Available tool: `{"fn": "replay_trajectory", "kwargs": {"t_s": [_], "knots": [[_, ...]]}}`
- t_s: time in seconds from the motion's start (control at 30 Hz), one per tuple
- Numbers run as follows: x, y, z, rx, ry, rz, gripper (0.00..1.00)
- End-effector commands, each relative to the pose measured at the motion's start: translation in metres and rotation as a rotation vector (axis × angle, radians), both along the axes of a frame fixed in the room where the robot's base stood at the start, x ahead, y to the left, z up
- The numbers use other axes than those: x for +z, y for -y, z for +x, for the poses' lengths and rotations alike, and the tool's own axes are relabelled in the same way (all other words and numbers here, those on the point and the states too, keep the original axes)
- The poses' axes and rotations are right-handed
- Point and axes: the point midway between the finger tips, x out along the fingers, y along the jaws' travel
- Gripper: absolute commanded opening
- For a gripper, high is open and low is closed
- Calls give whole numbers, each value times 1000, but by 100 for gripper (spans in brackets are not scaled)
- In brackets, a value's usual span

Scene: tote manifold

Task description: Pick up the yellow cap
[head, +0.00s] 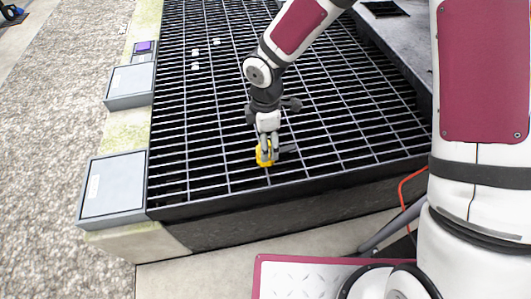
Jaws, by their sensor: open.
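The yellow cap (259,158) lies on the black metal grating (205,172), near its front edge. My gripper (268,153) is directly over the cap, reaching down from the upper right. Its fingers cover part of the cap, so its full shape is hidden. The jaws are open. I cannot tell whether the fingers touch the cap or stand a little above it.
Grey boxes (113,185) stand on the ledge left of the grating, with a small purple item (143,47) farther back. Several small white pieces (195,52) lie on the far left of the grating. A dark raised block (395,45) borders the right side.

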Motion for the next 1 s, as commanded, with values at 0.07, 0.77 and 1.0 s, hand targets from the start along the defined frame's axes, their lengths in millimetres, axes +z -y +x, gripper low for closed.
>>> {"fn": "replay_trajectory", "kwargs": {"t_s": [0.07,0.77,1.0], "knots": [[-13,0,-1,1,-2,-1,68],[-44,0,-1,0,0,0,21],[-44,0,-1,0,1,0,13]]}}
